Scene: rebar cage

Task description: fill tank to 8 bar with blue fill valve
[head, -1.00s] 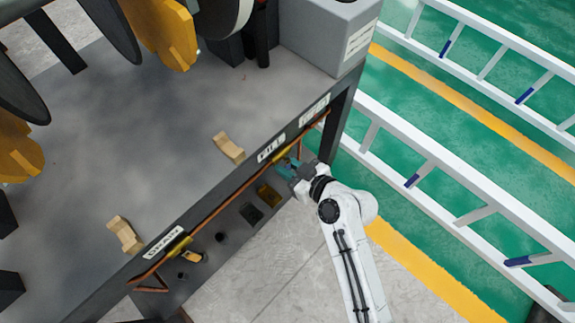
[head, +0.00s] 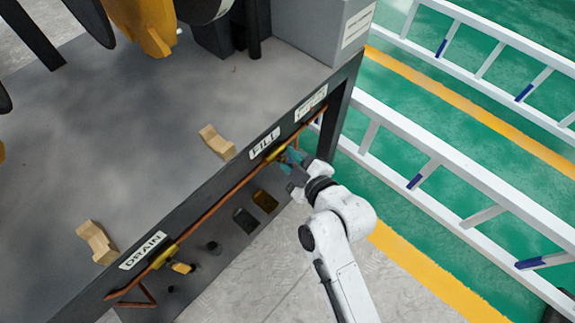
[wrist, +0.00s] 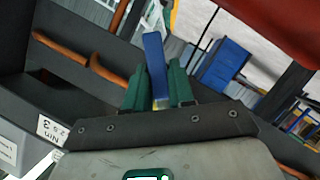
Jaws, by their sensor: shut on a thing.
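In the wrist view, the blue fill valve lever (wrist: 155,60) stands up between the green fingers of my gripper (wrist: 157,88). The fingers are shut on it, one on each side. In the head view, my gripper (head: 290,158) is at the bench's front edge, just below and right of the FILL label (head: 264,143). The lever is mostly hidden by the gripper there. The copper pipe (head: 225,197) runs along the edge past the valve. No readable pressure gauge shows, and the tank cannot be made out.
The DRAIN label (head: 143,250) and a yellow drain handle (head: 181,267) are farther left on the same edge. Wooden blocks (head: 217,142) lie on the bench top (head: 150,140). White ladders (head: 440,165) lie on the green floor at right.

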